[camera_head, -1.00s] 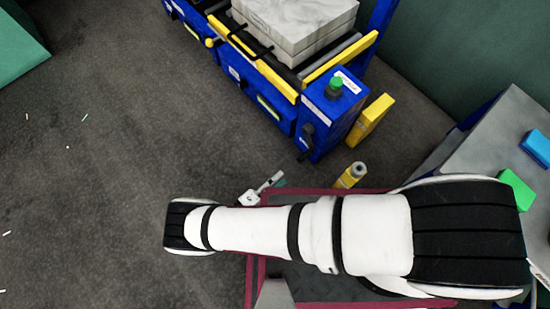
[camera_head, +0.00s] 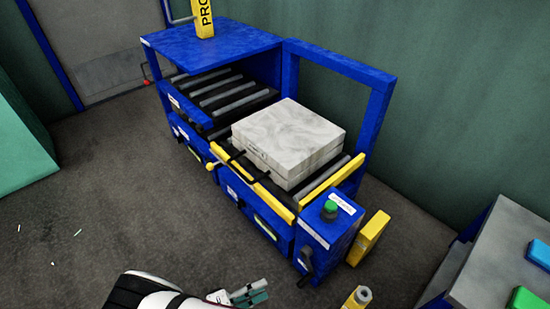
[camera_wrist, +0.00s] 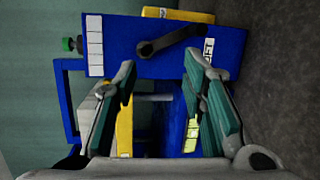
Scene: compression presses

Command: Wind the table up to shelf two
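The blue roller table (camera_head: 283,234) carries a stacked pale grey slab (camera_head: 290,135) in the head view. A dark crank handle (camera_head: 306,262) sits on the end of its blue control box (camera_head: 330,229), which has a green button (camera_head: 329,210) on top. In the wrist view, the crank (camera_wrist: 168,40) shows beyond my fingertips, its arm slanting, on the blue box face. My gripper (camera_wrist: 163,72) is open and empty, with its two green-padded fingers well apart. It also shows at the bottom of the head view (camera_head: 249,295), low in front of the crank and apart from it.
A blue press frame with rollers (camera_head: 215,85) adjoins the table behind left. A yellow block (camera_head: 369,238) stands beside the control box. A yellow bottle-like item (camera_head: 357,299) is at the bottom. A grey bench (camera_head: 495,253) with blue and green blocks is right.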

